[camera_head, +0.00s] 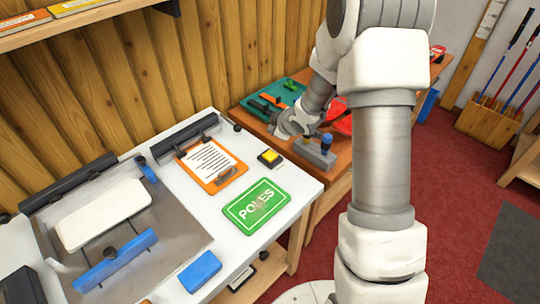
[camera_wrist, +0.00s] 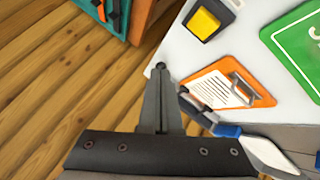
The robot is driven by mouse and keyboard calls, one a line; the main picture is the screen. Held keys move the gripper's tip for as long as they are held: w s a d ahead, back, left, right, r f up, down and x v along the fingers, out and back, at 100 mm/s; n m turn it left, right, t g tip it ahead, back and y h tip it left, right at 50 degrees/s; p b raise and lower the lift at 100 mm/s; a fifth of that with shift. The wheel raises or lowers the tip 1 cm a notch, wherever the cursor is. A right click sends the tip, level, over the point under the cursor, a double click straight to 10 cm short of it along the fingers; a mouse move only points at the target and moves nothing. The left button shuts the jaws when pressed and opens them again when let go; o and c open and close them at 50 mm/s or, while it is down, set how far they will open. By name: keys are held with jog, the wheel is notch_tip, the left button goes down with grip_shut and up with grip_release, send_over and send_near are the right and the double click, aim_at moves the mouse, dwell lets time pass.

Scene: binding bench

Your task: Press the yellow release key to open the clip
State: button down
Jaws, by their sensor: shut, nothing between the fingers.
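The yellow release key (camera_head: 270,155) sits in a small black housing on the white bench, right of an orange clipboard (camera_head: 213,182). In the wrist view the yellow key (camera_wrist: 205,22) shows at the top, beyond my fingertips and to their right. The clipboard (camera_wrist: 245,104) holds a printed sheet and has a metal clip (camera_wrist: 243,88) at one edge. I cannot tell whether this is the clip the key works. My gripper (camera_wrist: 160,75) is shut and empty. In the head view my gripper (camera_head: 280,128) is behind the key and slightly right, apart from it.
A green sign (camera_head: 256,204) lies in front of the key. A black bar (camera_head: 185,139) lies behind the clipboard. The wooden wall is close behind.

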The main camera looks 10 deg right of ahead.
aim_at(270, 153)
jog(key=shift+f+b, duration=3.45)
jog(key=shift+f, duration=0.75)
jog(key=shift+f, duration=0.15)
jog(key=shift+f+b, duration=0.25)
jog(key=shift+b, duration=0.15)
jog(key=shift+f+b, duration=0.6)
jog(key=shift+f, duration=0.05)
jog(key=shift+r+p, duration=0.85)
jog(key=shift+r, duration=0.2)
jog(key=shift+r+p, duration=2.1)
jog(key=shift+r, duration=0.4)
jog(key=shift+r, duration=0.1)
